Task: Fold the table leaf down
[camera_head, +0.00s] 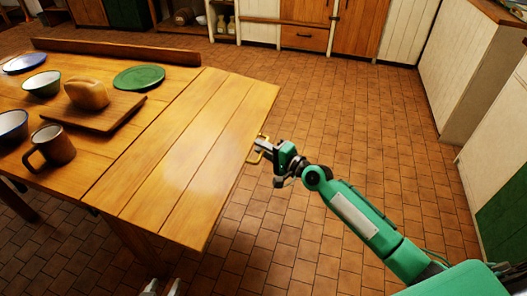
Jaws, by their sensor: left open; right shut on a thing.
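The table leaf (200,150) is the plank section on the right side of the wooden table (105,160). It looks raised and about level with the fixed top, joined along a straight seam. A brass-coloured handle (262,139) sits at the leaf's outer right edge. My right gripper (263,149) is shut on this handle, with its green arm reaching in from the lower right. My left gripper (162,288) shows only as pale fingertips at the bottom edge, apart and empty, below the near end of the leaf. The rest of it is out of frame.
The fixed top holds a cutting board (118,112) with a loaf (86,94), a brown mug (51,146), bowls and plates, including a green plate (139,77). The leaf is bare. The tiled floor (355,130) right of the table is clear. Cabinets line the back and right.

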